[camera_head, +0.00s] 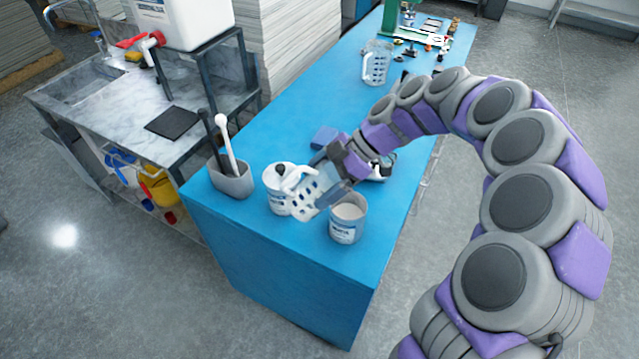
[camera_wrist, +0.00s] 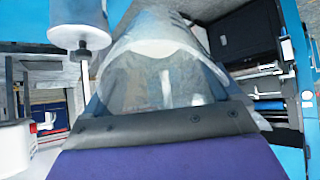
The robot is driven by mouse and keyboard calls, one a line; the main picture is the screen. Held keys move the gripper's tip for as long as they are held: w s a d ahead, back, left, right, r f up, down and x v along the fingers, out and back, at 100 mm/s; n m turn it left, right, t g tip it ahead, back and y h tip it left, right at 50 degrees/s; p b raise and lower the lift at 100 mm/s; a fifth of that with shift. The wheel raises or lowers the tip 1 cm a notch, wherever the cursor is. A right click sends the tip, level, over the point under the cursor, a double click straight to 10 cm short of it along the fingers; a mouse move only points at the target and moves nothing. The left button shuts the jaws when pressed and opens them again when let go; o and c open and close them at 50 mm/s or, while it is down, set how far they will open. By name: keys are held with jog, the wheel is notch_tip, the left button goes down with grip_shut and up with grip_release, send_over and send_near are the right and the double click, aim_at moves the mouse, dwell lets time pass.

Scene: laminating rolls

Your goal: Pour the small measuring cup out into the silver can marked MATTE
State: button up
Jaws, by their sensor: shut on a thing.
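My gripper (camera_head: 326,184) is shut on a small clear measuring cup (camera_head: 304,197) with white markings, above the near end of the blue table. The cup looks tilted. The silver can (camera_head: 346,222) with a blue and white label stands upright just right of and below the cup in the head view. Its top is open and shows pale contents. Its label is too small to read surely. I cannot see any stream between cup and can.
A blue block (camera_head: 325,137) lies behind my gripper. A larger measuring jug (camera_head: 376,66) stands farther back. The table's near corner is clear.

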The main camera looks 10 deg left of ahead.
jog(key=shift+f+b, duration=0.2)
jog(key=shift+b, duration=0.15)
dwell(0.3)
jog(key=shift+d+f+y+b, duration=0.1)
jog(key=shift+f+y+b, duration=0.1)
jog(key=shift+y+b, duration=0.15)
jog(key=shift+d+f+g+y, duration=0.2)
jog(key=shift+f+g+y, duration=0.2)
jog(key=shift+y, duration=0.15)
dwell(0.5)
jog(key=shift+w+d+f+g+y, duration=0.2)
jog(key=shift+g+y, duration=0.1)
jog(key=shift+y, duration=0.4)
jog(key=shift+d+r, duration=0.1)
jog(key=shift+r, duration=0.1)
dwell(0.7)
jog(key=shift+w+d+r+g+y, duration=0.15)
jog(key=shift+d+r+g+y, duration=0.25)
jog(key=shift+y, duration=0.5)
